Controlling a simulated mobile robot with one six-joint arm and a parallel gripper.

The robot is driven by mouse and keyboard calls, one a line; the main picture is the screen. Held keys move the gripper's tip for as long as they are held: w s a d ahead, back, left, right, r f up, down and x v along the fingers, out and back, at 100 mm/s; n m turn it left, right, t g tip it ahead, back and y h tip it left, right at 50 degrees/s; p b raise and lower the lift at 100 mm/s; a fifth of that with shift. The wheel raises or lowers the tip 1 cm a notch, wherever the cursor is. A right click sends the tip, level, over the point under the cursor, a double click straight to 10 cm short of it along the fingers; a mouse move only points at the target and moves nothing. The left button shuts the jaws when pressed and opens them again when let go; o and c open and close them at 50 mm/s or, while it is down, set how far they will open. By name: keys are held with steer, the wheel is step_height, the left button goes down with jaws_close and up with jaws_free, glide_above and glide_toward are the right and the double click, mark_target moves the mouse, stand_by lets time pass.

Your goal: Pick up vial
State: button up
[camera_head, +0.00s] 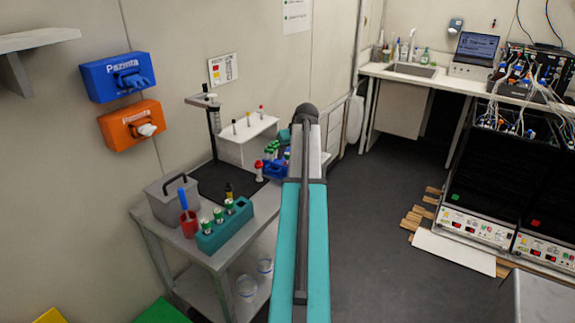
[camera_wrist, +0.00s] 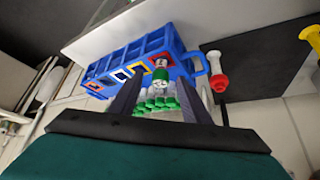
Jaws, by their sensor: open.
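In the wrist view, the fingers of my gripper (camera_wrist: 160,76) are apart and point at a blue rack (camera_wrist: 128,54). A green-and-white vial (camera_wrist: 160,85) shows between the fingers; whether they touch it I cannot tell. Several more green-capped vials (camera_wrist: 156,104) are bunched nearer the palm. In the head view, the blue rack (camera_head: 272,172) stands on the grey cart with green-capped vials (camera_head: 271,152) at it, partly hidden behind my arm. My gripper is hidden there.
A red-capped vial (camera_wrist: 217,76) stands beside the rack, and a yellow one (camera_wrist: 313,38) is at the right edge. The cart (camera_head: 212,260) also holds a teal rack (camera_head: 230,232) with several vials, a red cup (camera_head: 188,224), a grey box (camera_head: 165,203) and a white box (camera_head: 240,150).

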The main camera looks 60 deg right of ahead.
jaws_close()
steer(key=shift+r, duration=0.15)
step_height(320, 180, up, 10)
steer(key=b, duration=0.2)
stand_by(0.8)
stand_by(0.6)
